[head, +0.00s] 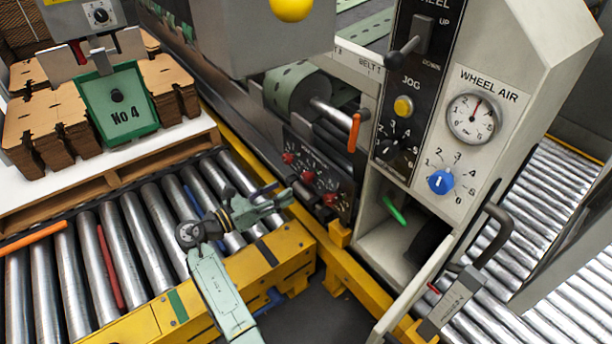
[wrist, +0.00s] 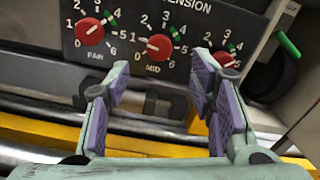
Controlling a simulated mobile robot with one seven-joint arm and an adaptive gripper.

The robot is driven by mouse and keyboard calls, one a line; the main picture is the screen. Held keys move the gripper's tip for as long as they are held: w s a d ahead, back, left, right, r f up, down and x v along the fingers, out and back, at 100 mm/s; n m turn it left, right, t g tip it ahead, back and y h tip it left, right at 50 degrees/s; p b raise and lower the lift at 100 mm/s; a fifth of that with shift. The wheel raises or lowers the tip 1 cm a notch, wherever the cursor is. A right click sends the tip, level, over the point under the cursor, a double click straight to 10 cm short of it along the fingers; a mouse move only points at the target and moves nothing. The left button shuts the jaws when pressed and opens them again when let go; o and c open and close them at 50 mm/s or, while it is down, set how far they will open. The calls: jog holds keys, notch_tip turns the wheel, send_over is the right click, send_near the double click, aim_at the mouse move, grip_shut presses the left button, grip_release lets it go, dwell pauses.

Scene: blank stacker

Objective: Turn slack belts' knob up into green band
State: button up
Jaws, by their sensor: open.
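The dark belt tension panel (head: 318,172) carries three red knobs, each with a numbered dial and a short green band. In the wrist view the FAR knob (wrist: 90,32) has its white mark toward the upper right, near its green band. The MID knob (wrist: 157,47) has its mark toward the left, near the low numbers and away from its band. The third knob (wrist: 222,58) is partly hidden by a finger, and its mark is unclear. My gripper (wrist: 162,76) is open and empty in front of the panel, apart from the knobs. It also shows in the head view (head: 279,193).
A yellow rail (wrist: 160,145) runs below the panel. A roller conveyor (head: 150,230) with a yellow end frame lies left. An orange-handled lever (head: 354,132) sticks out above the panel. A control column (head: 470,110) with a blue knob and gauge stands right.

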aim_at(304, 179)
jog(key=x, duration=0.8)
jog(key=shift+w+d, duration=0.2)
jog(key=shift+c, duration=0.5)
jog(key=c, duration=1.1)
